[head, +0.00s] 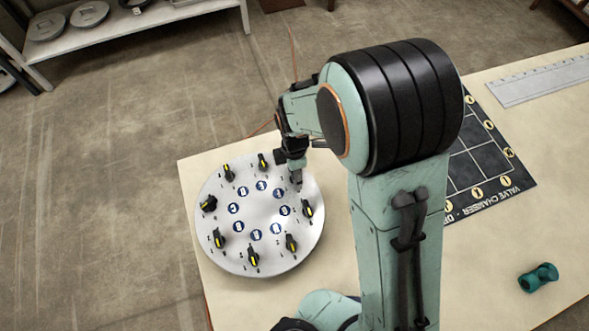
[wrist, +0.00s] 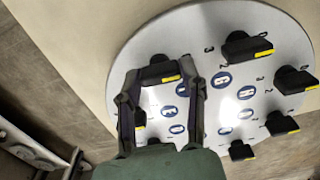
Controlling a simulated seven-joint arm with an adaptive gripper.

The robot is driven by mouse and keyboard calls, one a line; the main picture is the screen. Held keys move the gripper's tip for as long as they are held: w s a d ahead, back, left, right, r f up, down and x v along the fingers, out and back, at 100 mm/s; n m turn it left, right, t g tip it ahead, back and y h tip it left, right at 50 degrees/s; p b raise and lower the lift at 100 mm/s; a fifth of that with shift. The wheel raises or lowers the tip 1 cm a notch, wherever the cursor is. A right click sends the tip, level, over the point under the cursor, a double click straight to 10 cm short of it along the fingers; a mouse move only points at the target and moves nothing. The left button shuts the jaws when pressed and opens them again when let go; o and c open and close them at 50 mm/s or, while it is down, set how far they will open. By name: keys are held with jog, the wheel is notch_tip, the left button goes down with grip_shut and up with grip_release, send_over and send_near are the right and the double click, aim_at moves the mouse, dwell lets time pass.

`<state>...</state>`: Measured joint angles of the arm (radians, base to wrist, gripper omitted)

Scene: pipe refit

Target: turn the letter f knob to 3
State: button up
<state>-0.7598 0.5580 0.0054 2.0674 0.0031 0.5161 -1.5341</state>
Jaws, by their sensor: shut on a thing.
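A round pale dial plate (head: 270,262) lies on the table in the head view, with a ring of black knobs with yellow marks. Blue round letter labels form an inner ring, too small to read surely. My gripper (head: 296,181) reaches down at the plate's upper right edge. In the wrist view my gripper (wrist: 158,70) has its two fingers on either side of a black knob (wrist: 158,73), shut on it. The knob's yellow mark shows near the right finger. I cannot tell whether its letter is f. The number it points at is not readable.
Other knobs stand close by, one to the right of the held knob in the wrist view (wrist: 247,46). A dark valve chamber board (head: 487,165), a ruler (head: 540,80) and a teal fitting (head: 538,277) lie to the right. A shelf (head: 120,32) stands behind.

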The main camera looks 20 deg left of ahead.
jog(key=m, duration=0.4)
jog(key=shift+m, duration=0.4)
jog(key=m, duration=0.4)
jog(key=shift+m, duration=0.3)
jog(key=m, duration=0.4)
jog(key=shift+m, duration=0.3)
jog(key=m, duration=1.2)
jog(key=shift+m, duration=0.3)
jog(key=m, duration=0.4)
jog(key=shift+m, duration=1.8)
